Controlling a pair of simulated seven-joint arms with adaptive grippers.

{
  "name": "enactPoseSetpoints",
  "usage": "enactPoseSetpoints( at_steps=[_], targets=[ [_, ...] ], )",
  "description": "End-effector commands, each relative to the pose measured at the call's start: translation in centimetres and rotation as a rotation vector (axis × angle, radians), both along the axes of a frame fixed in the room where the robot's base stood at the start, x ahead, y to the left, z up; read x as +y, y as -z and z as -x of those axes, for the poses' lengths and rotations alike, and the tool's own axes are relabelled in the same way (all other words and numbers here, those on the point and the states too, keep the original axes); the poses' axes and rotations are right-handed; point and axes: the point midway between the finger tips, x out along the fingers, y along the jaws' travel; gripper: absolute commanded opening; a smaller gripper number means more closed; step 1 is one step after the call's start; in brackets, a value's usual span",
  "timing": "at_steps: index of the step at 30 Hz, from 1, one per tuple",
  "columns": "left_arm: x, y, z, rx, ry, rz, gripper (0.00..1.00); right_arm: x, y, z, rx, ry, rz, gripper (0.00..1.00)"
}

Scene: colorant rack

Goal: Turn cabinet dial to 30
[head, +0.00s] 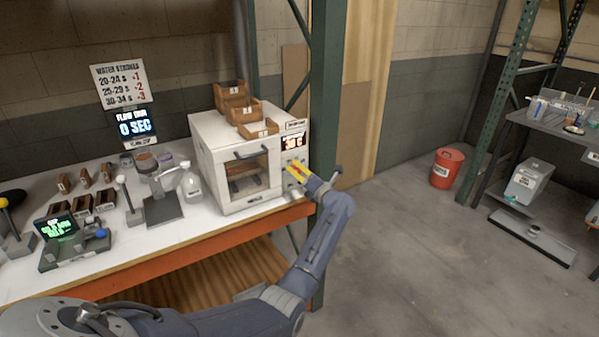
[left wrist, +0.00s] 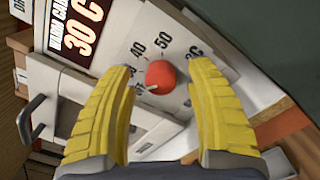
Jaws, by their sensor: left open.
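The white cabinet (head: 215,150) stands on the right end of the bench. Its display reads 30 C in the left wrist view (left wrist: 82,38). The red dial knob (left wrist: 160,75) sits on the front panel among printed numbers, with 40 and 50 legible. A pale mark on the knob points to the lower left; the number beside it is partly hidden. My left gripper (head: 297,172) is at the panel, with its yellow fingers open on either side of the knob (left wrist: 161,68). Both fingers look apart from it. My right gripper is not in view.
Wooden trays (head: 238,103) sit on the cabinet top. The cabinet's door handle (head: 280,151) sticks out left of the panel. A green post (head: 325,90) stands close on the right.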

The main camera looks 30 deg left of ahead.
Motion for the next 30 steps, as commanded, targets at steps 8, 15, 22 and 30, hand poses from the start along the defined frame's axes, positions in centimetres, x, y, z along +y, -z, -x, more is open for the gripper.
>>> enactPoseSetpoints(
  at_steps=[8,15,22,30],
  targets=[
    [-3.1,0.2,1.4,0.001,0.003,0.003,0.55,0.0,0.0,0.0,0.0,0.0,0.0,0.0],
    [-6.9,0.2,3.3,-0.002,0.002,0.003,0.55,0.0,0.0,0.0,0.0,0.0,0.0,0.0],
    [-9.5,0.2,4.5,0.0,0.002,0.0,0.55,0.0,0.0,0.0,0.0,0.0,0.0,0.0],
    [-10.7,0.2,5.1,-0.001,0.002,-0.001,0.55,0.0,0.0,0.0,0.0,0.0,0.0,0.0]
  ],
)
